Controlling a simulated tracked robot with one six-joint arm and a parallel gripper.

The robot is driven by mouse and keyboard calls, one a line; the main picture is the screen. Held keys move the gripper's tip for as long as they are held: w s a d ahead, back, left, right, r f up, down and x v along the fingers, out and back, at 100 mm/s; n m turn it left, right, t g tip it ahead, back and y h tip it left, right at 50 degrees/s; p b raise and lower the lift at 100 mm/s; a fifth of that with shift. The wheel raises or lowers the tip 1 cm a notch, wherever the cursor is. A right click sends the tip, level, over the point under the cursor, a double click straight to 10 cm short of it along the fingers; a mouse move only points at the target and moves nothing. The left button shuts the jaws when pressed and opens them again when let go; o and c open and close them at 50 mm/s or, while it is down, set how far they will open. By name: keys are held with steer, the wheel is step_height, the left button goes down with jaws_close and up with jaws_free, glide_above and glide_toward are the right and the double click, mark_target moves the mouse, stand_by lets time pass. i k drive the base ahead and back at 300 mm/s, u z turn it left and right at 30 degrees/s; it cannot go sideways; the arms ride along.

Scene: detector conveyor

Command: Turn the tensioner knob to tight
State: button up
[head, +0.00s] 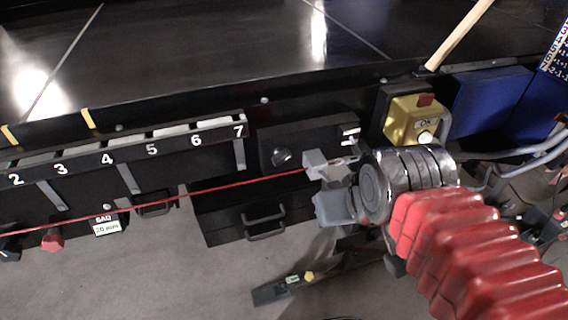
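A dark knob (282,157) sits on the front of a black box (310,136) below the ledge, left of my gripper. It looks like the tensioner knob, but its marking is too small to read. Small white labels show at the box's right end. A red line (180,196) runs from the far left to beside my gripper. My gripper (322,184) is just right of and below the knob, with no clear contact. Its pale grey parts are seen from behind, so whether the fingers are apart is unclear.
A sign reading "SAG 20 mm" (107,225) and a red knob (52,240) are at lower left. Numbered slots (130,150) line the ledge. A black case with a handle (230,213) lies below the box. A yellow "OK" box (411,119) and blue panels (490,100) are right.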

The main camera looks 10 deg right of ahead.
mark_target(282, 154)
steer(key=k, duration=1.8)
steer(key=u, duration=1.3)
steer(key=i, duration=1)
steer(key=u, duration=0.05)
